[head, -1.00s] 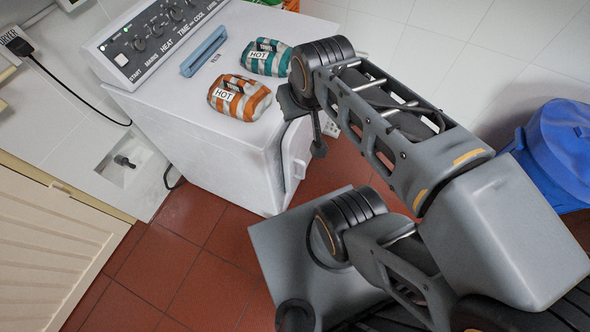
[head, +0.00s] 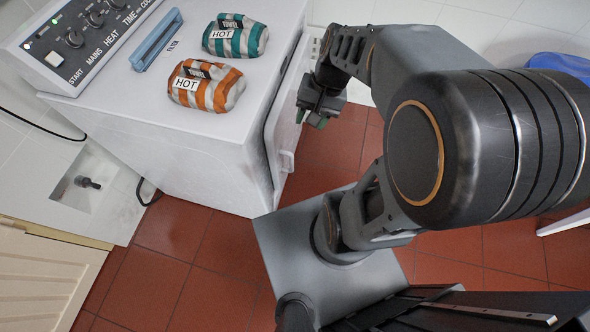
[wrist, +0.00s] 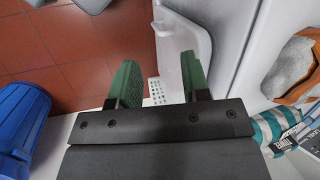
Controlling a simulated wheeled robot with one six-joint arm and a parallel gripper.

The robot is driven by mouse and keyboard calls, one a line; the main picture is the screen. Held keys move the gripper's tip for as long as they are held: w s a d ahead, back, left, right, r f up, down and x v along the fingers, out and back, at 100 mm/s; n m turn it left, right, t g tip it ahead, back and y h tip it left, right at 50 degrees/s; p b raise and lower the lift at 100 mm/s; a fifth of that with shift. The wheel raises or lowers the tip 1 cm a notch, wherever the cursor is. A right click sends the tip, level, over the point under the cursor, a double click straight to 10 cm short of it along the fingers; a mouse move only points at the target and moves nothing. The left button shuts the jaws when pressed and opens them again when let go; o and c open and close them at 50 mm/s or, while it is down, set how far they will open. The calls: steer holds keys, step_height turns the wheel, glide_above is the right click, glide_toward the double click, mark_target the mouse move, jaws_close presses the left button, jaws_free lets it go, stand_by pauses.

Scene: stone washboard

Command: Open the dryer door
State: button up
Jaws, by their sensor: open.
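The white dryer (head: 165,135) fills the upper left of the head view. Its door (head: 284,125) is on the side facing right and stands slightly ajar. The door also shows in the wrist view (wrist: 183,35), with a narrow gap between it and the dryer body (wrist: 262,30). My gripper (head: 315,119) is just right of the door, near its upper part. In the wrist view its two green fingers (wrist: 158,65) are apart with nothing held between them. The right finger overlaps the door's edge; I cannot tell whether it touches.
An orange striped towel (head: 207,88) and a teal striped towel (head: 236,40) lie on the dryer top. The control panel (head: 75,40) is behind them. A blue bin (wrist: 22,118) stands off to the side. The red tiled floor (head: 325,160) beside the door is open.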

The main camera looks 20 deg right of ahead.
steer(key=w+d+f+m+y+b, duration=0.15)
steer(key=f+m+y+b, duration=0.45)
steer(key=f, duration=0.6)
steer(key=w+d+f+m+y+b, duration=0.1)
steer(key=d+f+m+y+b, duration=0.2)
steer(key=f+b, duration=0.7)
steer(key=m+t+y+b, duration=0.4)
steer(key=m+t+b, duration=0.2)
steer(key=m+t, duration=0.2)
glide_toward(292, 163)
steer(key=x, duration=0.3)
steer(key=b+x, duration=0.1)
steer(key=x, duration=0.2)
steer(key=f+b+x, duration=0.1)
steer(key=x, duration=0.3)
steer(key=shift+w+d+f, duration=0.1)
steer(key=shift+w, duration=0.35)
jaws_close()
